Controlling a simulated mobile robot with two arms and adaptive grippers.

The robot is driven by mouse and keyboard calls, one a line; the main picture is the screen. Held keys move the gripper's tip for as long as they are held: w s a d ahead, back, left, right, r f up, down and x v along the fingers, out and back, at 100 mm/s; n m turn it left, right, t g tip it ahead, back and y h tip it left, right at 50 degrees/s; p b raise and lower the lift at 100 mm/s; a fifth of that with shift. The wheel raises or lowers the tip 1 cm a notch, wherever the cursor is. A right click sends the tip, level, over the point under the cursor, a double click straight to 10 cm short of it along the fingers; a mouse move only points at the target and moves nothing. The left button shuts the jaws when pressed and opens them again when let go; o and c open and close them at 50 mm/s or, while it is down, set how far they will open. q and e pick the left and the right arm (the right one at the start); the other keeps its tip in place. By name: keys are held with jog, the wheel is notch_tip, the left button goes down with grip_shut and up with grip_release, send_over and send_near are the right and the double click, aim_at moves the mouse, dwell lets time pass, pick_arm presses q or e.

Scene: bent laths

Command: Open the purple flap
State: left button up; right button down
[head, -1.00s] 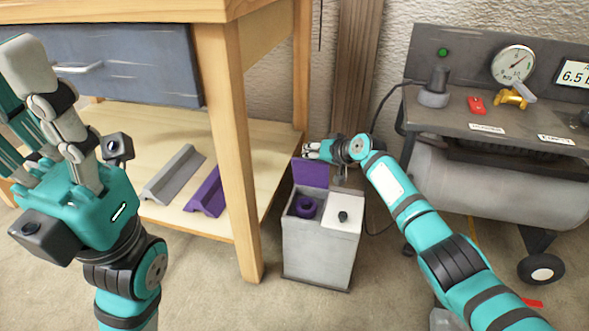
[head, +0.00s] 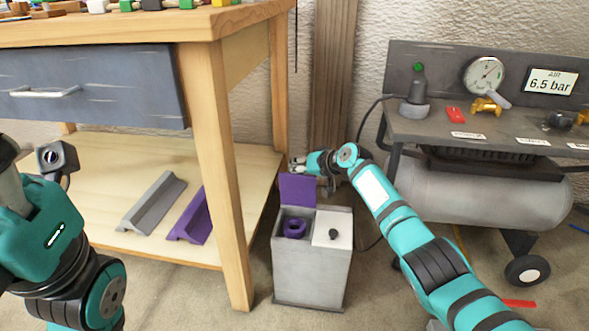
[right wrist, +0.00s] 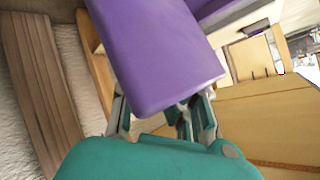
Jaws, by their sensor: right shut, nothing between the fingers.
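The purple flap (head: 297,189) stands upright, raised at the back left of a grey box (head: 311,262) on the floor. Under it, the left opening is uncovered and shows a purple ring-shaped thing (head: 295,228) inside. My right gripper (head: 297,164) is just above and behind the flap's top edge, shut and empty. In the right wrist view the flap (right wrist: 165,55) fills the middle, in front of the fingers (right wrist: 165,120) and hiding part of them. Whether they touch it I cannot tell. My left arm is at the left edge; its fingers are mostly out of frame.
A compressor (head: 480,190) stands right.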

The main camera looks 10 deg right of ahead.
jog(key=shift+d+f, duration=0.7)
jog(key=shift+d, duration=0.05)
jog(key=c, duration=1.1)
grip_release()
jog(key=shift+s+d, duration=0.1)
jog(key=shift+d, duration=0.1)
jog(key=shift+c, duration=0.2)
